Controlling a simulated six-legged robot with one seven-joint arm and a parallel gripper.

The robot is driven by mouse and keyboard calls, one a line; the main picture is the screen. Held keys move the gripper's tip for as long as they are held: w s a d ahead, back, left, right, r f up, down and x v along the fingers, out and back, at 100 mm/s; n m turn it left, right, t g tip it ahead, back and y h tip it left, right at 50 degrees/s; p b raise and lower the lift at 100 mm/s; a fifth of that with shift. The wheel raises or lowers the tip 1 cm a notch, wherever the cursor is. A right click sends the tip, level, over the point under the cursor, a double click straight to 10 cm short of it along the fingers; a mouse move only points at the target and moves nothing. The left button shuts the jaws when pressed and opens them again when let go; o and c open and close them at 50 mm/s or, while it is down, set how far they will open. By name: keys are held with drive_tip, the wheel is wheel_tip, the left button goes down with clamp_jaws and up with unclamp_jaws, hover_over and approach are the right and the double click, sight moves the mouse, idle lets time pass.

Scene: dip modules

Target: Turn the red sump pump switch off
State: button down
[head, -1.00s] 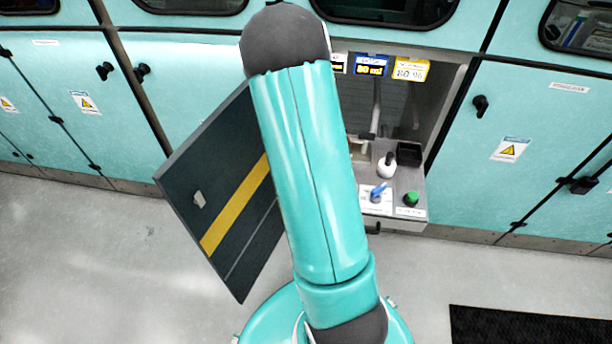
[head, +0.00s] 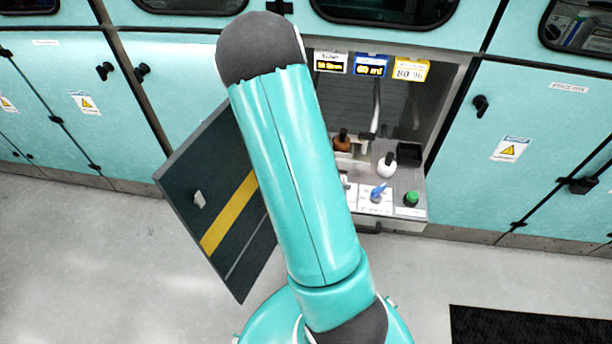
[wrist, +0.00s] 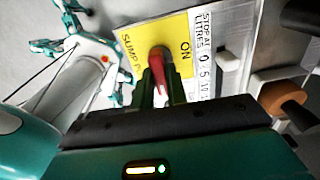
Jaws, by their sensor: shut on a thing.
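The red sump pump switch (wrist: 157,66) stands on a yellow label (wrist: 130,62) reading "SUMP P..." with "ON" to its right in the wrist view. My gripper (wrist: 160,92) is shut on the red switch, with a dark finger on either side of its lever. The lever's lower end is hidden between the fingers. In the head view my teal arm hides the red switch and my gripper.
An open dark door (head: 225,200) is left of my arm.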

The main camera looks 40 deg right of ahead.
drive_tip(key=c, duration=1.4)
unclamp_jaws()
wheel_tip(320, 180, up, 14)
drive_tip(key=shift+a, duration=0.1)
